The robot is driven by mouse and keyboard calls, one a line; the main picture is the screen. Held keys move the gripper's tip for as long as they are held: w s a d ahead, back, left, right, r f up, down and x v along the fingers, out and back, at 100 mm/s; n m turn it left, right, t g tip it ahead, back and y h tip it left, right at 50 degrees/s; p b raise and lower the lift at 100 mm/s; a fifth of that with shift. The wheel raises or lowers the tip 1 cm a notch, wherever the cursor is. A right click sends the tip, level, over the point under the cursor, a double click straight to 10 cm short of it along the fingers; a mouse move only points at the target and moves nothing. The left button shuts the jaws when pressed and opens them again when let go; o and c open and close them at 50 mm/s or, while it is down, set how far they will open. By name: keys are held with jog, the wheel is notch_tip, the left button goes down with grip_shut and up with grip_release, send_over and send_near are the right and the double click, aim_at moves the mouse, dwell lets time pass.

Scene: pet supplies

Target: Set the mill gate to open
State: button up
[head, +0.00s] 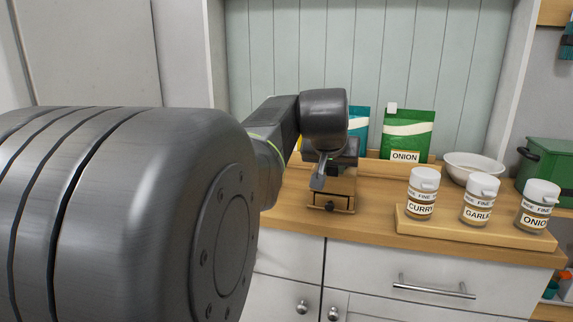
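A small wooden box-like unit with a dark front knob (338,204), which looks like the mill, stands on the wooden counter near its front edge. My arm and wrist cover its top and left side, so I cannot make out the gate or its position. My gripper (318,180) points down at the unit's upper left part, close to it. Only a grey finger shows clearly; I cannot tell whether it touches the unit or whether the gripper is open or shut.
Jars labelled curry (422,196), garlic (478,204) and onion (536,209) stand on a wooden board (470,236) at the right. Behind are a green onion pouch (407,128), a white bowl (473,167) and a green bin (547,165). Bare counter (377,190) lies between unit and jars.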

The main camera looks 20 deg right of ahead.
grip_shut()
jog(key=shift+s+a, duration=0.4)
jog(key=shift+s, duration=0.2)
jog(key=shift+s+a, duration=0.35)
jog(key=shift+s, duration=0.25)
jog(key=o, duration=0.6)
grip_release()
jog(key=shift+s, duration=0.1)
jog(key=shift+r, duration=0.1)
